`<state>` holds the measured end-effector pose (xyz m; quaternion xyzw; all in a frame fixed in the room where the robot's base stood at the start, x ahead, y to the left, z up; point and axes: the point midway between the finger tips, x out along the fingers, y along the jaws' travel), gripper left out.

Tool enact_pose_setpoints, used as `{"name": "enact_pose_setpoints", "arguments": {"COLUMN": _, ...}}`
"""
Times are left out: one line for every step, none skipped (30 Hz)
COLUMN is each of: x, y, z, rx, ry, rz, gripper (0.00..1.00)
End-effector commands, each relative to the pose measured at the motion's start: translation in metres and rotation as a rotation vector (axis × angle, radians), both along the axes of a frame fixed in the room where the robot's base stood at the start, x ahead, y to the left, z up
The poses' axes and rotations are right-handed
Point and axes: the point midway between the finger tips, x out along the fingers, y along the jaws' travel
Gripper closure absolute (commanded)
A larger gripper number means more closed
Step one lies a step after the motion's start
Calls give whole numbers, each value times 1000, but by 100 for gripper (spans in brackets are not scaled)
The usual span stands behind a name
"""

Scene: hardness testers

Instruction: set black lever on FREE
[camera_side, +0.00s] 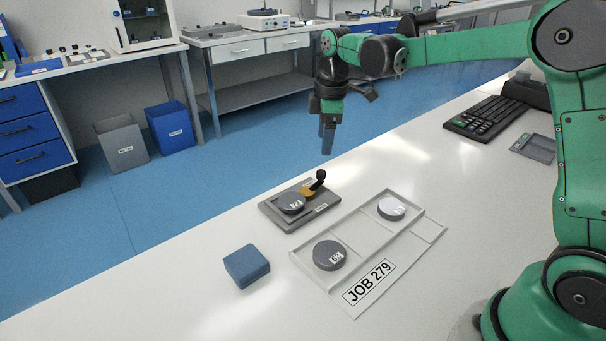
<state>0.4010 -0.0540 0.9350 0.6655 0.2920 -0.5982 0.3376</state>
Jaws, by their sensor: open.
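The black lever (319,179) has a round black knob and sits at the right end of a small grey fixture plate (274,212), next to a brass-coloured part (308,191). A dark grey disc (291,203) with a light marking lies on the plate. The plate carries small labels, but they are too small to read, so I cannot tell which one the lever points at. My gripper (327,148) points down above and behind the lever, apart from it. It is open and holds nothing; its fingers overlap in this view.
A white tray (371,229) labelled JOB 279 holds a dark disc (330,254) and a lighter disc (391,207). A blue block (246,266) lies at the front left. A keyboard (487,117) and a grey device (534,147) stand at the right.

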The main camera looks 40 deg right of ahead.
Motion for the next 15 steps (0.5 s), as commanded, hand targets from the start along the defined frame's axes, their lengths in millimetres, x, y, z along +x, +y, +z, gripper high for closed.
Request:
{"name": "enact_pose_setpoints", "arguments": {"x": 9, "y": -5, "z": -9, "rx": -2, "ry": 29, "rz": 49, "gripper": 40}}
{"name": "enact_pose_setpoints", "arguments": {"x": 12, "y": -7, "z": -14, "rx": -2, "ry": 46, "rz": 79, "gripper": 40}}
{"name": "enact_pose_setpoints", "arguments": {"x": 15, "y": -9, "z": -19, "rx": -2, "ry": 65, "rz": 115, "gripper": 40}}
{"name": "enact_pose_setpoints", "arguments": {"x": 17, "y": -11, "z": -23, "rx": -1, "ry": 76, "rz": 138, "gripper": 40}}
{"name": "enact_pose_setpoints", "arguments": {"x": 19, "y": -13, "z": -26, "rx": -1, "ry": 86, "rz": 157, "gripper": 40}}
{"name": "enact_pose_setpoints", "arguments": {"x": 21, "y": -14, "z": -30, "rx": 1, "ry": 98, "rz": 178, "gripper": 40}}
{"name": "enact_pose_setpoints", "arguments": {"x": 22, "y": -15, "z": -32, "rx": 2, "ry": 104, "rz": 191, "gripper": 40}}
{"name": "enact_pose_setpoints", "arguments": {"x": 23, "y": -16, "z": -34, "rx": 2, "ry": 109, "rz": 200, "gripper": 40}}
{"name": "enact_pose_setpoints", "arguments": {"x": 23, "y": -16, "z": -36, "rx": 3, "ry": 113, "rz": 211, "gripper": 40}}
{"name": "enact_pose_setpoints", "arguments": {"x": 24, "y": -16, "z": -38, "rx": 3, "ry": 116, "rz": 215, "gripper": 40}}
{"name": "enact_pose_setpoints", "arguments": {"x": 24, "y": -17, "z": -41, "rx": 3, "ry": 117, "rz": 218, "gripper": 40}}
{"name": "enact_pose_setpoints", "arguments": {"x": 24, "y": -17, "z": -46, "rx": 3, "ry": 117, "rz": 219, "gripper": 40}}
{"name": "enact_pose_setpoints", "arguments": {"x": 24, "y": -16, "z": -50, "rx": 3, "ry": 117, "rz": 219, "gripper": 40}}
{"name": "enact_pose_setpoints", "arguments": {"x": 24, "y": -16, "z": -54, "rx": 3, "ry": 117, "rz": 219, "gripper": 40}}
{"name": "enact_pose_setpoints", "arguments": {"x": 24, "y": -16, "z": -60, "rx": 3, "ry": 117, "rz": 218, "gripper": 40}}
